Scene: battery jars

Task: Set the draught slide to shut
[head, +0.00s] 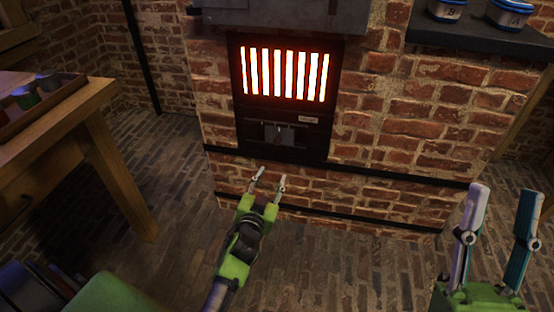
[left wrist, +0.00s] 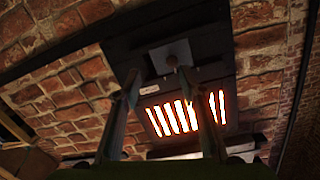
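The draught slide (head: 270,132) is a grey plate with a small knob (head: 280,130), set in the dark front of the stove below the glowing grate. I cannot tell its exact setting. The knob (left wrist: 172,61) also shows in the left wrist view, close to the fingertip on the right of that picture. My left gripper (head: 272,174) is open and empty, in front of and below the slide, apart from it in the head view. My right gripper (head: 505,190) is open and empty at the lower right, well away from the stove.
The barred grate (head: 286,74) glows above the slide. A small label plate (head: 310,119) sits right of the slide, too small to read. A wooden table (head: 60,125) with a tray of jars stands left. A dark shelf (head: 480,40) at upper right holds two jars. The floor in front is clear.

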